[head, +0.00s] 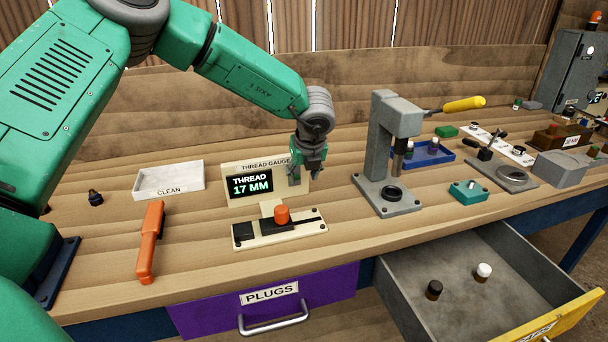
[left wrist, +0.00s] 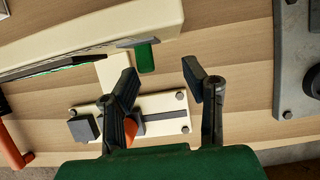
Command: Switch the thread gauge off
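The thread gauge (head: 236,206) stands on the bench. Its lit screen (head: 250,186) reads "THREAD 17 MM". Its low cream base (head: 249,240) has a dark slide and an orange knob (head: 282,214). My left gripper (head: 309,175) points down at the right end of the gauge's display box, partly covering it. In the left wrist view, my left gripper (left wrist: 160,70) has its two dark fingers apart with nothing between them. A small green piece (left wrist: 146,58) on the gauge housing (left wrist: 110,28) lies just beyond the fingertips. I cannot tell whether they touch. My right gripper is not in view.
An orange-handled tool (head: 151,240) and a white CLEAN tray (head: 169,180) lie left of the gauge. A grey press (head: 385,150) with a yellow-handled lever stands to the right. An open drawer (head: 470,260) below holds two small plugs. Bare bench surrounds the gauge base.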

